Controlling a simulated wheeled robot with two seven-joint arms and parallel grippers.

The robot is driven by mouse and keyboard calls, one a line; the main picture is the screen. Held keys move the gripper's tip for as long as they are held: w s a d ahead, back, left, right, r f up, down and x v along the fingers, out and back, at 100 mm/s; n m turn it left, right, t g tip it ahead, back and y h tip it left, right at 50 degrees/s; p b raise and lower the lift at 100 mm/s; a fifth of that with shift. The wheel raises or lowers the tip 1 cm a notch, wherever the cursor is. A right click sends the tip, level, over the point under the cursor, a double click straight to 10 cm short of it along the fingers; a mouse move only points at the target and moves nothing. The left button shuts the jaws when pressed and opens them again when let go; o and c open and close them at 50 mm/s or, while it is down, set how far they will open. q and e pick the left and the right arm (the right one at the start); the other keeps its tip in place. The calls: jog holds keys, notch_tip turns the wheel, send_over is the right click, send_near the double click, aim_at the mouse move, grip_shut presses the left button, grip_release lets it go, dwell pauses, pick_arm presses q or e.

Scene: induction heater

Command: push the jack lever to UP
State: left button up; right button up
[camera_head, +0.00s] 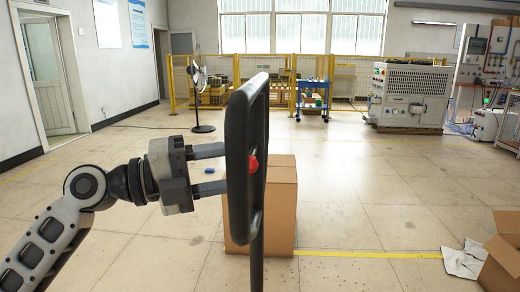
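The black jack handle (238,150) stands upright in the middle of the view, seen nearly edge-on as a tall loop on a post. A small red part (253,163) shows at its inner side; I cannot tell whether this is the lever or how it is set. My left gripper (224,169) comes in from the left with its two fingers spread apart. Its fingertips reach the left edge of the handle; whether they touch it is unclear. A small blue spot (209,170) shows between the fingers. My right gripper is not in view.
A cardboard box (280,205) stands just behind the handle. An open box (503,250) with white paper (463,261) lies at the lower right. A fan (200,90), a blue cart (313,98) and a machine (410,95) stand farther back. Floor between is clear.

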aim_at(253, 162)
pick_arm(q)
jog(key=p+x, duration=0.1)
jog(key=x, duration=0.3)
jog(key=shift+w+d+r, duration=0.1)
jog(key=shift+d+r, duration=0.05)
jog(key=shift+r, duration=0.05)
jog(key=shift+w+d+f, duration=0.15)
jog(key=shift+w+d, duration=0.1)
jog(key=shift+d, duration=0.3)
